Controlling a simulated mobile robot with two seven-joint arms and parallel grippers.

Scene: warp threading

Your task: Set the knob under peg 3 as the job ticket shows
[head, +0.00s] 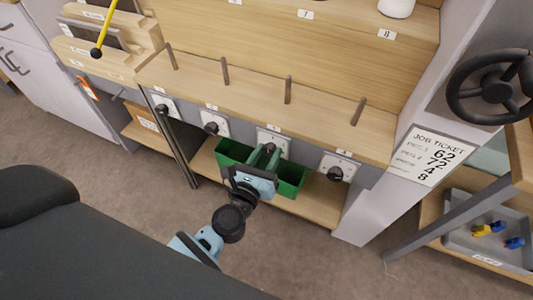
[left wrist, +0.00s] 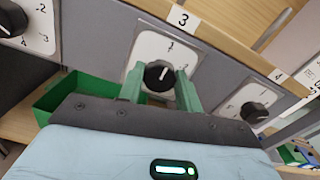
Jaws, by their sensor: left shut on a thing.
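The knob under peg 3 (left wrist: 158,77) is black, on a white dial plate (left wrist: 150,47) below the label 3 (left wrist: 183,18). Its white mark points up, seemingly towards the 1; a 2 shows to the right. My left gripper (head: 270,152) has its green fingers on either side of this knob, shut on it; they also show in the left wrist view (left wrist: 159,88). Peg 3 (head: 288,90) stands upright on the wooden ledge above. My right gripper is not in view.
Other knobs sit under the neighbouring pegs, left (head: 211,128) and right (head: 335,174). A green bin (head: 290,186) stands below and behind my left gripper. A black handwheel (head: 490,85) and a grey tray (head: 470,243) are at the right.

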